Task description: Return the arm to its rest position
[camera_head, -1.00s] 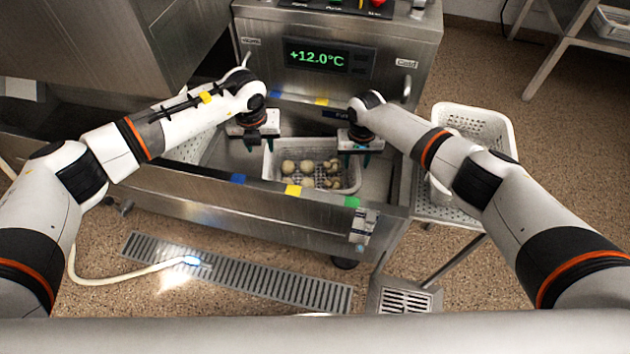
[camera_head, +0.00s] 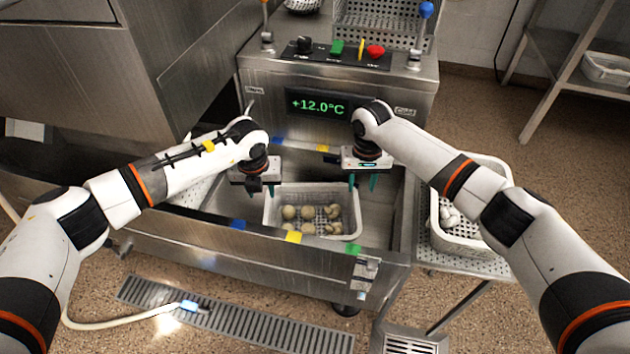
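My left arm comes in from the left, and its gripper (camera_head: 260,187) hangs at the left end of a white perforated basket (camera_head: 352,230). Its fingers look apart with nothing between them, though the dark wrist partly hides them. My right gripper (camera_head: 362,182) hangs above the basket's right back corner. Its two teal fingers point down, apart and empty. The basket sits in a steel basin (camera_head: 385,215) and holds several round, pale brown pieces (camera_head: 306,212).
A steel cabinet (camera_head: 270,80) with a +12.0°C display (camera_head: 317,104) and coloured buttons stands behind the basin. A white basket (camera_head: 485,240) with pale contents stands on a side stand to the right. Coloured markers line the basin's front rim.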

